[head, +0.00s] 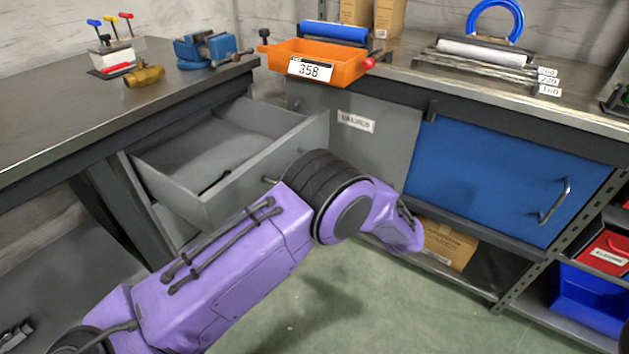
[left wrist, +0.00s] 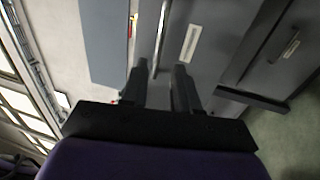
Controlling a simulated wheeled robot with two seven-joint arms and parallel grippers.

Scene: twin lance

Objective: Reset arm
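My left arm (head: 230,270) is purple and reaches in from the left across the front of an open drawer. The forearm bends at a dark ribbed joint and ends low in front of the cabinets. Its fingers do not show in the head view. In the left wrist view my left gripper (left wrist: 159,85) has its two dark fingers apart. A metal handle bar (left wrist: 160,35) shows in the gap between them; I cannot tell how far beyond the fingertips it is. No held object is seen. My right gripper is in neither view.
The grey drawer (head: 283,159) stands pulled out beside a cabinet panel with a label (head: 356,121). A blue door (head: 485,180) with a handle is at the right. An orange bin (head: 340,66) marked 358 sits on the worktop. A cardboard box (head: 450,245) is on the low shelf.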

